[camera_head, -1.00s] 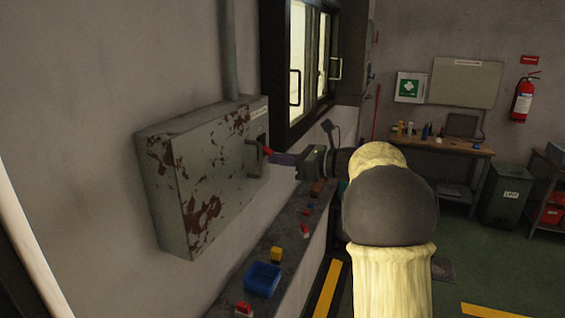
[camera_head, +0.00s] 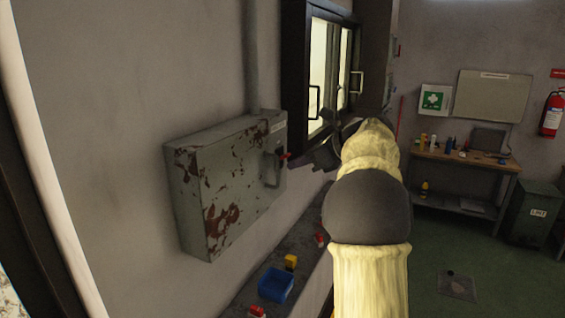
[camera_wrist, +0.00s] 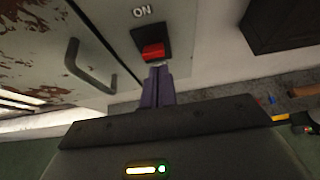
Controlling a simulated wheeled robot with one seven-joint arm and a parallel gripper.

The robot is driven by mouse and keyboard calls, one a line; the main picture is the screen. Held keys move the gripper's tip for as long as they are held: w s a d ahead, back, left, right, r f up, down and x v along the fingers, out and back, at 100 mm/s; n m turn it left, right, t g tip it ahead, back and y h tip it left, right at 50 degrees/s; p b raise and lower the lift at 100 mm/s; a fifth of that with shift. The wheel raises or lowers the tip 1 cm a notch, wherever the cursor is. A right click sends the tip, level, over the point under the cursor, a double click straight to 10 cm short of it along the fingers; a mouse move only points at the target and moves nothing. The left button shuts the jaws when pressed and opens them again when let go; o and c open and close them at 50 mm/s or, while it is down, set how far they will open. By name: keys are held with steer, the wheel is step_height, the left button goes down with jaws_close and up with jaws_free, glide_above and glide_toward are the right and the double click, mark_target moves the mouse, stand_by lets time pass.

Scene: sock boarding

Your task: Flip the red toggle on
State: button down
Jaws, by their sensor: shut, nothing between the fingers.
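The red toggle (camera_wrist: 153,51) sits in a dark housing below a white ON label on the grey box (camera_wrist: 62,50), in the wrist view. In the head view the toggle (camera_head: 284,156) is a small red spot at the right end of the rust-stained box (camera_head: 215,190). My gripper (camera_wrist: 158,72) is shut and empty, its purple fingertips right at the toggle's lower edge. I cannot tell whether they touch it. In the head view my gripper (camera_head: 293,159) is close to the toggle from the right, partly dark and hard to make out.
The box's dark handle (camera_wrist: 92,68) is left of the toggle. Below the box, a ledge holds a blue bin (camera_head: 276,284) and a yellow block (camera_head: 290,262). A window (camera_head: 322,75) is above. A workbench (camera_head: 465,160) stands at the back right.

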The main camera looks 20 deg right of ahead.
steer(key=shift+d, duration=0.1)
steer(key=shift+r+p, duration=0.3)
steer(key=shift+r, duration=0.5)
steer(key=shift+r+p, duration=0.4)
steer(key=s+d+r+p, duration=0.3)
steer(key=s+d+r, duration=0.1)
steer(key=r, duration=0.2)
steer(key=shift+s+d+r+p, duration=0.25)
steer(key=shift+s+d+p, duration=0.05)
steer(key=shift+s, duration=0.1)
steer(key=shift+w, duration=0.1)
